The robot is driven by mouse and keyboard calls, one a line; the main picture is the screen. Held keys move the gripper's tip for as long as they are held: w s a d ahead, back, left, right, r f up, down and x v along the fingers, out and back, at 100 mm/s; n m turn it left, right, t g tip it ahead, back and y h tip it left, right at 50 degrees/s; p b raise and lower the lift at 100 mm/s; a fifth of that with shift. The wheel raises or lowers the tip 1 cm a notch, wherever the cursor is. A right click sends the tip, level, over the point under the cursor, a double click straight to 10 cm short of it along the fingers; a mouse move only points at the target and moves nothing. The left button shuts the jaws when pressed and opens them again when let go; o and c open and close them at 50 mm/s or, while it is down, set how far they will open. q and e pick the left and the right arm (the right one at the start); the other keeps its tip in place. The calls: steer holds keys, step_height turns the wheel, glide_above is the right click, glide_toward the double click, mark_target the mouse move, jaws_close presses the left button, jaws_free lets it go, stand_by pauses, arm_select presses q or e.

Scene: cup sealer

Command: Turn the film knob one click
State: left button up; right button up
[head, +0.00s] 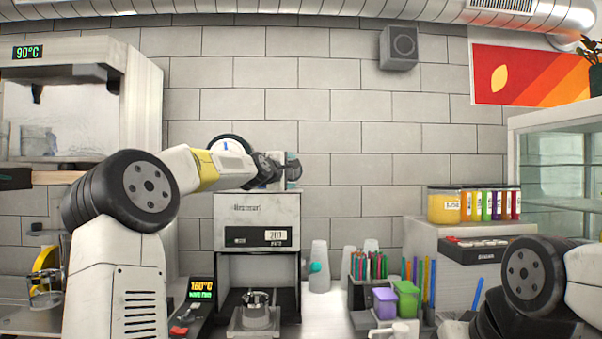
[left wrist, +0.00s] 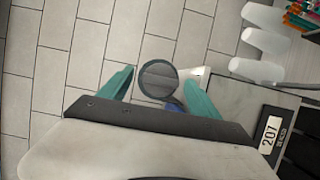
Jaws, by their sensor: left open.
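A round grey disc with a dark rim (left wrist: 158,79), which looks like the film knob, shows in the left wrist view. A pale bracket lies beside it. My left gripper (left wrist: 160,82) is open, with one teal finger on each side of the disc in that view. I cannot tell whether the fingers touch it. In the head view my left gripper (head: 290,170) is just above the top of the cup sealer (head: 257,212), and the knob cannot be made out behind it. The sealer's display reads 207. My right gripper is out of view.
A teal-tipped part (head: 314,267) sticks out at the sealer's right side. White cups (head: 319,262) stand right of it, beside a rack of coloured straws and purple and green containers (head: 407,298). A control box (head: 192,308) stands at the sealer's left.

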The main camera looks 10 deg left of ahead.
arm_select(q)
steer(key=shift+w+d, duration=0.2)
steer(key=shift+w, duration=0.75)
steer(key=c, duration=1.4)
